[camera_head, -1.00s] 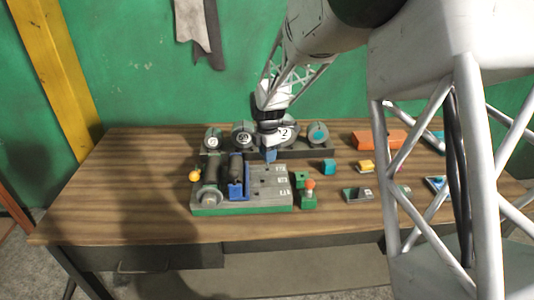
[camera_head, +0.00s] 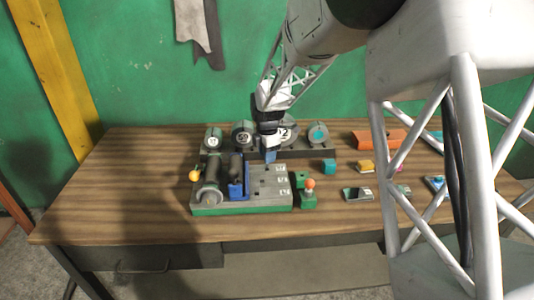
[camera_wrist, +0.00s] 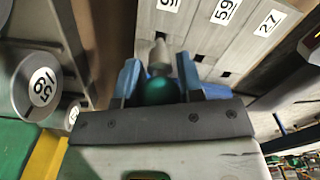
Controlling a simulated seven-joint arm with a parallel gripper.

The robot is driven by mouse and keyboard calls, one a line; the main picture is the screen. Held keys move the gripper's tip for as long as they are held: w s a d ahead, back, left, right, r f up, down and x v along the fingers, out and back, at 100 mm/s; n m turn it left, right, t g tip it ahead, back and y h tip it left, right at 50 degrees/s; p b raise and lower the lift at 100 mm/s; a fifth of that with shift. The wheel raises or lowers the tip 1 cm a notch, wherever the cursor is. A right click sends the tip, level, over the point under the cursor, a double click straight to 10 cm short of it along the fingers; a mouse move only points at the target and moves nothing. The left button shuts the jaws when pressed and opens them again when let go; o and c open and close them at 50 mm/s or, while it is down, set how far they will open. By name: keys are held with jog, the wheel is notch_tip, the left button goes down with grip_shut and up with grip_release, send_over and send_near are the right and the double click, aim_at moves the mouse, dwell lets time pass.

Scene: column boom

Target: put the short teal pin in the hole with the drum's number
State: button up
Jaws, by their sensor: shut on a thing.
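My gripper (camera_wrist: 158,75) has blue fingers shut on the pin (camera_wrist: 157,92). The pin's round teal part sits between the fingers and its grey tip points away toward the block. In the head view, my gripper (camera_head: 270,157) is over the back part of the grey block (camera_head: 235,209) with the green base. In the wrist view, small square holes lie in rows with white number tags; one tag reads 59 (camera_wrist: 225,11) and another 27 (camera_wrist: 269,23). The left tag is partly cut off. The pin tip is near the left row; I cannot tell whether it enters a hole. A dark drum (camera_head: 212,172) lies on the block's left.
Round discs with numbers stand in a rack behind the block, including one disc (camera_head: 213,139) at left.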

jog(key=shift+f, duration=1.35)
dwell(0.7)
jog(key=o, duration=1)
jog(key=shift+r, duration=3.9)
